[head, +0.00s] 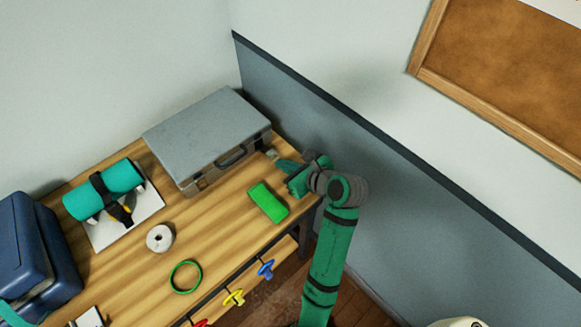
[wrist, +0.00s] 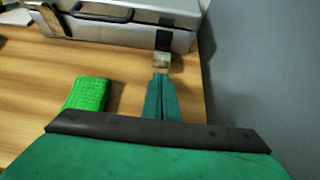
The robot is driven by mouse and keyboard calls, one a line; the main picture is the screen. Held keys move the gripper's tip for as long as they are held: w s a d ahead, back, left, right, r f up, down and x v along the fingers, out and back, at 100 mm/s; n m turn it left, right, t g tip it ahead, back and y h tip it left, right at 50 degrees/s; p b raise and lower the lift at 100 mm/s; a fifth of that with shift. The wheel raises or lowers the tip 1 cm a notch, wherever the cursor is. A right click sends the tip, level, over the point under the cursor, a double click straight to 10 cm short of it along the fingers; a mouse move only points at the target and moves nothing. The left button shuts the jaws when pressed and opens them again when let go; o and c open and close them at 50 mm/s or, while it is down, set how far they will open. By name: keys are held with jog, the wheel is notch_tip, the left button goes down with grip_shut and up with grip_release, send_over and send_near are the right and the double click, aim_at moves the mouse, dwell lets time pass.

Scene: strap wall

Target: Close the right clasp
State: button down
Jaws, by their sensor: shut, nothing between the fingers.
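A grey metal case (head: 205,132) lies with its lid down at the back of the wooden table; its front also shows in the wrist view (wrist: 120,34). The right clasp has a dark plate (wrist: 163,40) on the case front and a pale metal flap (wrist: 161,61) that sticks out towards me, so it looks open. My gripper (wrist: 160,76) is shut and empty, its fingertips right at the flap's near end. I cannot tell whether they touch. In the head view my gripper (head: 279,164) is at the case's right front corner.
A green block (head: 268,201) lies left of my gripper. A white roll (head: 160,238), a green ring (head: 186,277) and a teal roll (head: 104,190) are further left. The wall (head: 345,150) stands close on the right. Coloured hooks (head: 265,268) line the table's front edge.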

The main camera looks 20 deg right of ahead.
jog(key=shift+w+a+f, duration=0.1)
jog(key=shift+w+f, duration=0.05)
jog(key=shift+w, duration=0.1)
dwell(0.4)
